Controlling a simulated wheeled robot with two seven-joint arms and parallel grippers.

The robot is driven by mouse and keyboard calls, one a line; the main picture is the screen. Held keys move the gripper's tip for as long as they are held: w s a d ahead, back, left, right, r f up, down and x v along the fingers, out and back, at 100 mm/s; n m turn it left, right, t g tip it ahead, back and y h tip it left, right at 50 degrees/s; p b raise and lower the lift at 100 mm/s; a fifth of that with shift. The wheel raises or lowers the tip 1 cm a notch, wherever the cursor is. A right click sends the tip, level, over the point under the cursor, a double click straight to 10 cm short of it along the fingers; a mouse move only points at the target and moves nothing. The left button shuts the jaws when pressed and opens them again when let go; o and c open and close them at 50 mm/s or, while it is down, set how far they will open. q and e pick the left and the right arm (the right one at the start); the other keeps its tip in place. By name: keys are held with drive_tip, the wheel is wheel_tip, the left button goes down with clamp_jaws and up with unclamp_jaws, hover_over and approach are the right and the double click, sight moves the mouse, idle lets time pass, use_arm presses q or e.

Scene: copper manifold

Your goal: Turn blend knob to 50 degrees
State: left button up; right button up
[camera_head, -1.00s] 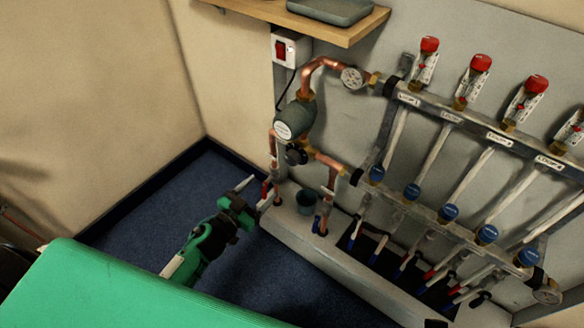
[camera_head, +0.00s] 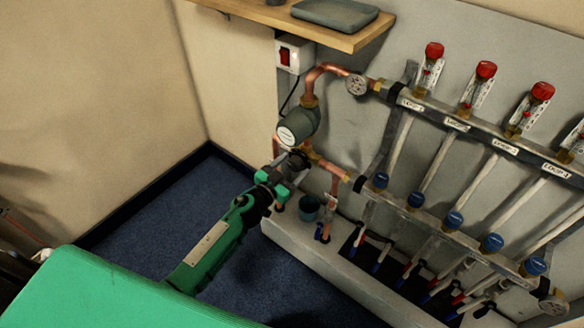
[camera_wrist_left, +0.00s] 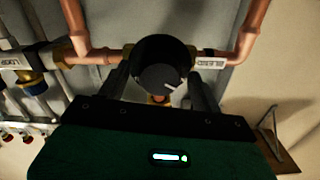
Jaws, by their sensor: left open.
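The blend knob is a round black knob (camera_wrist_left: 160,72) on the copper pipework, seen nearly face-on in the left wrist view. Its pale pointer mark sits at the lower right of its face. In the head view the dark knob (camera_head: 298,159) shows just below the grey-green pump, partly covered by my gripper. My left gripper (camera_head: 284,172) is open, with its tips close to the knob. In the wrist view one dark finger stands on each side of the knob; I cannot tell whether either touches it. My right gripper is out of view.
A pump (camera_head: 299,126) sits just above the knob, with copper pipes (camera_head: 333,178) around it. A small white label (camera_wrist_left: 210,63) is beside the knob. To the right are manifold bars with red-capped flow meters (camera_head: 478,85) and blue caps (camera_head: 454,218).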

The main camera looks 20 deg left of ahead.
use_arm(q)
drive_tip(key=shift+w+d, duration=0.1)
drive_tip(key=shift+w, duration=0.05)
drive_tip(key=shift+c, duration=0.3)
drive_tip(key=c, duration=0.9)
drive_tip(key=shift+c, duration=0.2)
